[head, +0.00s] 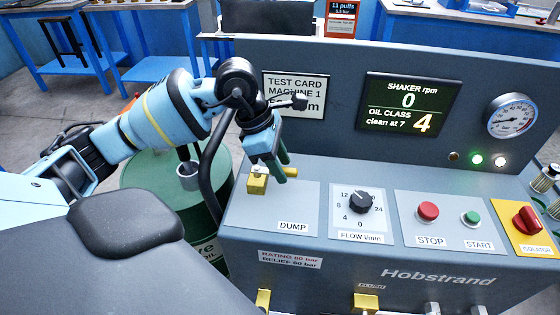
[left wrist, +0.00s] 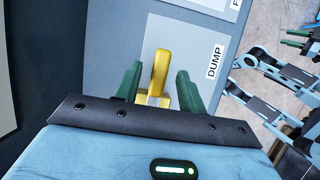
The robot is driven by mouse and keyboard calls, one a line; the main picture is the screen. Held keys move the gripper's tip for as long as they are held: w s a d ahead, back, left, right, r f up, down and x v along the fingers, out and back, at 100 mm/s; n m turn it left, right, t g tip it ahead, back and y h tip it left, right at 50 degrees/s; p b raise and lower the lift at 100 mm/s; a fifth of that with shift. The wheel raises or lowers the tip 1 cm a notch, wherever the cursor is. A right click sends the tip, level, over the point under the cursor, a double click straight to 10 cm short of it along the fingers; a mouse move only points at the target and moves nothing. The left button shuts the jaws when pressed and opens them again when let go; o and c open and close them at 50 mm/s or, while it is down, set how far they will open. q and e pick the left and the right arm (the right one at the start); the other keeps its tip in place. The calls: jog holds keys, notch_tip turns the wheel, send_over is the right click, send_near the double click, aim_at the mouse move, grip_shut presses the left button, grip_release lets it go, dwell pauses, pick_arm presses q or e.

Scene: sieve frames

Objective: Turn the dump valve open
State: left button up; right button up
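The dump valve's yellow handle (head: 257,184) stands on the pale plate marked DUMP (head: 300,205) at the left of the console. My left gripper (head: 278,172) is lowered over it from above. In the left wrist view the yellow handle (left wrist: 160,72) lies between the two green fingers of my left gripper (left wrist: 158,88). The fingers are open, with a gap on each side of the handle. In the head view the gripper hides part of the handle. Pale blue links at the right of the left wrist view look like my right arm; its finger state is unclear.
Right of the DUMP plate are the flow knob (head: 360,203), the red stop button (head: 428,211), the green start button (head: 471,218) and the red isolator knob (head: 526,220). The display (head: 408,106) reads 0 rpm. A green drum (head: 150,195) stands left of the console.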

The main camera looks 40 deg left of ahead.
pick_arm(q)
grip_shut()
